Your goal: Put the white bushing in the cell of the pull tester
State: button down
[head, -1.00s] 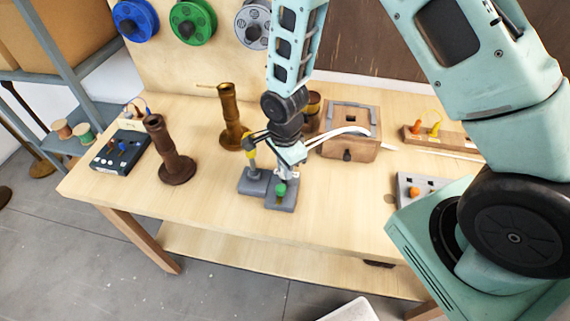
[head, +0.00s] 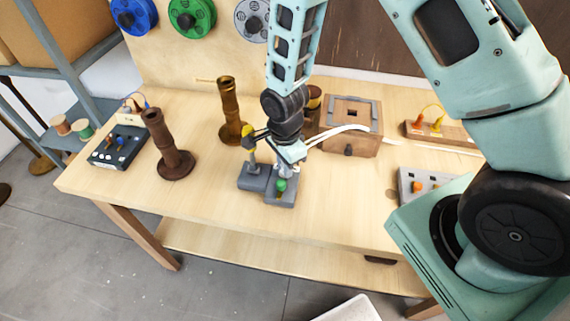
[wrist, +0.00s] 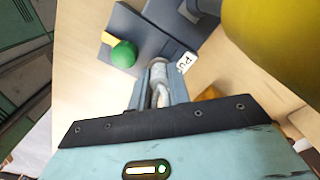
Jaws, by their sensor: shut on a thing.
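The pull tester (head: 253,181) is a grey two-part base near the front middle of the bench, with a green knob (head: 281,185) and a yellow-topped post (head: 249,143). The green knob (wrist: 123,53) and the tester's dark grey body (wrist: 147,24) also show in the wrist view, beside a white label. My gripper (head: 289,168) points down just above the tester. In the wrist view my gripper (wrist: 158,72) is shut on the white bushing (wrist: 159,71), at the grey body's near edge. The cell is hidden, and I cannot tell whether the bushing touches it.
A wooden box (head: 352,126) stands behind right, with white cords beside it. Two brown columns (head: 168,150) (head: 229,108) stand left of the tester. A grey panel (head: 420,184) lies to the right. The bench front (head: 220,208) is clear.

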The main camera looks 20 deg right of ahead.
jog(key=shift+f+b, duration=0.4)
jog(key=shift+f, duration=0.15)
dwell(0.6)
jog(key=c, duration=1.2)
grip_release()
jog(key=shift+c, duration=0.2)
jog(key=shift+r, duration=0.15)
notch_tip(320, 180, up, 17)
jog(key=b, duration=0.2)
jog(key=shift+b, duration=0.35)
jog(key=s+a+r+n, duration=0.1)
jog(key=s+a+n, duration=0.2)
jog(key=s+n, duration=0.7)
jog(key=s+a+r+n+b, duration=0.1)
jog(key=s+a+n, duration=0.2)
jog(key=s+n, duration=0.7)
jog(key=n, duration=0.4)
jog(key=shift+a+r+y, duration=0.2)
jog(key=shift+r+y, duration=0.1)
jog(key=shift+r, duration=0.1)
